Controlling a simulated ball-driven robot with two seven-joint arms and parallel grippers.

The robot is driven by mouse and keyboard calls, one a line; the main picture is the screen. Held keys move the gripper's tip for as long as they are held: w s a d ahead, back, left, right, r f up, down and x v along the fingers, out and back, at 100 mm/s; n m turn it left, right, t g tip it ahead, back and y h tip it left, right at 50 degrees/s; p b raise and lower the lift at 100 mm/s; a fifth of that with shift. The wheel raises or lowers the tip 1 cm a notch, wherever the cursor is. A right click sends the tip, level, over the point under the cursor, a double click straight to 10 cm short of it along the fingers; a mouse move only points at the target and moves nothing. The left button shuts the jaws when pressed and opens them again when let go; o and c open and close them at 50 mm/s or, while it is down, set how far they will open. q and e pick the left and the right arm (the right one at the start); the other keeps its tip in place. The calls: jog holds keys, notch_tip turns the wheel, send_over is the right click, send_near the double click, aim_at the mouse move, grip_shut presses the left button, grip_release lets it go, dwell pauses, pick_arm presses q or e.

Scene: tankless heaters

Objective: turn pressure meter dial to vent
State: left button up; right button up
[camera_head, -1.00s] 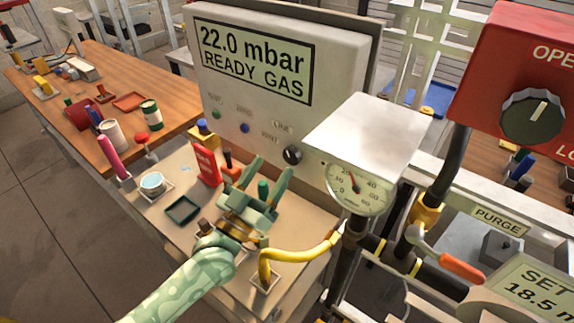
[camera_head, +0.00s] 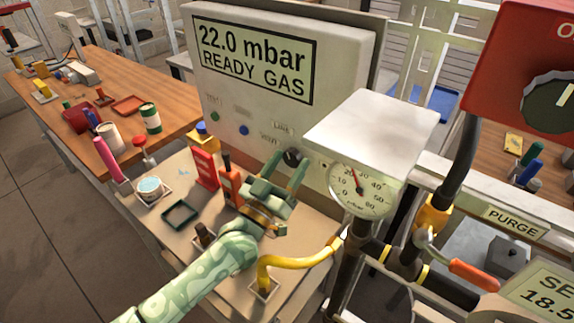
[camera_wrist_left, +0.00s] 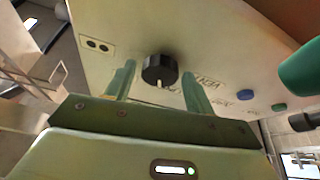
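The pressure meter (camera_head: 255,55) is a pale box with a screen reading "22.0 mbar READY GAS". Its black dial (camera_head: 292,157) sits low on the front panel, with small blurred labels beside it. The dial also shows in the left wrist view (camera_wrist_left: 159,68), its white pointer mark toward the bottom of the picture. My left gripper (camera_head: 287,166) is open, its green fingers pointing at the panel. In the wrist view the fingers (camera_wrist_left: 158,82) stand either side of the dial with visible gaps; contact is not visible. My right gripper is out of view.
A round gauge (camera_head: 360,190) under a white box top (camera_head: 372,125) stands right of the arm. A yellow hose (camera_head: 300,260) curves below it. A red sign (camera_head: 205,167) and an orange bottle (camera_head: 230,182) stand close left of the gripper.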

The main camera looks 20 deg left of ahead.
pick_arm(q)
jog(key=c, duration=0.7)
jog(key=shift+r+n+y+p, duration=0.15)
jog(key=shift+n+y+p, duration=0.25)
jog(key=shift+n+p, duration=0.35)
jog(key=n+y+p, duration=0.1)
jog(key=n+p, duration=0.1)
jog(key=n, duration=0.1)
jog(key=n+y+p, duration=0.2)
jog(key=n+p, duration=0.1)
jog(key=shift+d+r+n, duration=0.2)
jog(key=shift+n, duration=0.05)
jog(key=shift+f+n+g+y+p, duration=0.1)
jog(key=shift+n+g+y+p, duration=0.15)
jog(key=shift+n+y+p, duration=0.5)
jog(key=shift+f+n+g+y+p, duration=0.1)
jog(key=shift+n+g+y+p, duration=0.15)
jog(key=shift+n+p, duration=0.9)
jog(key=shift+n, duration=0.4)
jog(key=shift+s, duration=0.1)
jog(key=o, duration=1)
jog(key=shift+s, duration=0.1)
jog(key=b+v, duration=0.1)
jog(key=v, duration=1.5)
